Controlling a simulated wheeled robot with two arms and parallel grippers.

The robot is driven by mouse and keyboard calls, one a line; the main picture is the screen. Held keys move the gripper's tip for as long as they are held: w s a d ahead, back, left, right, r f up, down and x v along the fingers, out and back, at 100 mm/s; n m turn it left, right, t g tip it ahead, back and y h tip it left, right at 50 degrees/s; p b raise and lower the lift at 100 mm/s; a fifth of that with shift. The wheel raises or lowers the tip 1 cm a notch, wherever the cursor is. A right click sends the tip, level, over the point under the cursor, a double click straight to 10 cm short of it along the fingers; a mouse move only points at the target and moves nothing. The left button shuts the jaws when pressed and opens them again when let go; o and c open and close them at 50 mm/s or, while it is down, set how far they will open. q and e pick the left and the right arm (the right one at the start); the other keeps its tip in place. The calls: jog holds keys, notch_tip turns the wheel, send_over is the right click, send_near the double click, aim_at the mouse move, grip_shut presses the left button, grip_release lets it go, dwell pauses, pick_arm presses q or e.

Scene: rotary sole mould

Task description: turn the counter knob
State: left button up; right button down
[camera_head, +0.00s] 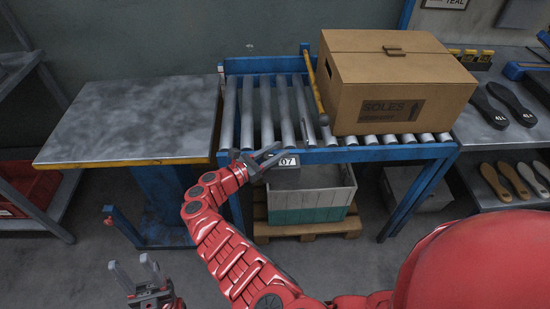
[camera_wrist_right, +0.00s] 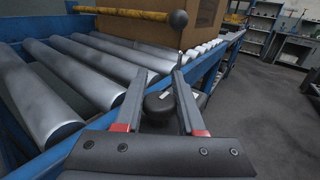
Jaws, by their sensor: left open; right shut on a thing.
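The counter (camera_head: 287,161) is a small box with a white "07" face on the front rail of the roller conveyor. My right gripper (camera_head: 281,150) reaches it from the left. In the right wrist view the dark round knob (camera_wrist_right: 160,104), with a small white mark, shows between the fingers of this gripper (camera_wrist_right: 165,77). The fingers are shut on it. In the head view the fingers hide the knob. My left gripper (camera_head: 135,268) is open and empty at the lower left, over the floor and well away from the counter.
A cardboard box marked "SOLES" (camera_head: 375,75) sits on the conveyor rollers (camera_head: 265,105). A yellow bar (camera_head: 314,85) with a dark ball end (camera_wrist_right: 178,18) lies beside it. A teal and grey crate (camera_head: 310,205) stands on a pallet below. The left table (camera_head: 135,118) is bare.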

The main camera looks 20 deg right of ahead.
jog(key=shift+s+d+f+m+g+h+b, duration=0.15)
jog(key=shift+m+g+b, duration=0.8)
jog(key=shift+b, duration=2.35)
jog(key=shift+s+f+m+g+h+b, duration=0.15)
jog(key=shift+m+g+b, duration=0.85)
jog(key=shift+b, duration=2.35)
jog(key=shift+s+d+f+m+g+h+b, duration=0.1)
jog(key=shift+s+m+g+h+b, duration=0.2)
jog(key=shift+g+b, duration=2.15)
jog(key=shift+a+r+m+t+b, duration=0.1)
jog(key=shift+r+m+t+b, duration=0.35)
jog(key=shift+b, duration=1.05)
jog(key=c, duration=0.5)
grip_release()
